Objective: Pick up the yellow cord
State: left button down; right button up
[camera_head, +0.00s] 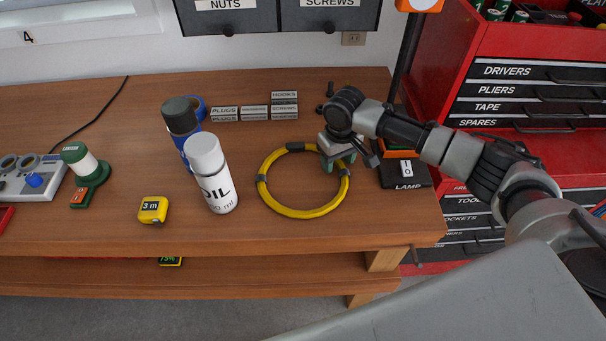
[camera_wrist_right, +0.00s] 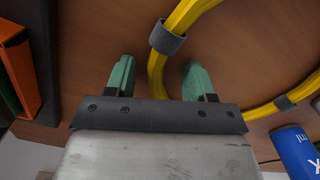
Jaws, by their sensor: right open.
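The yellow cord (camera_head: 302,213) lies coiled in a ring on the wooden workbench, with dark bands around it. My right gripper (camera_head: 336,160) is over the right side of the ring in the head view. In the right wrist view, the yellow cord (camera_wrist_right: 157,72) passes between the two green fingertips of my right gripper (camera_wrist_right: 158,82), by a grey band. The fingers are open, with a gap on both sides of the cord. I cannot tell how far the fingertips are above the bench. My left gripper is not in view.
A white oil bottle (camera_head: 211,178) stands just left of the ring, with a blue can (camera_head: 182,130) behind it. A yellow tape measure (camera_head: 153,210) lies further left. A lamp box (camera_head: 405,174) is right of my gripper. Small labelled boxes (camera_head: 284,105) sit behind the ring.

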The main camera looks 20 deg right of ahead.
jog(key=shift+r, duration=0.1)
grip_shut()
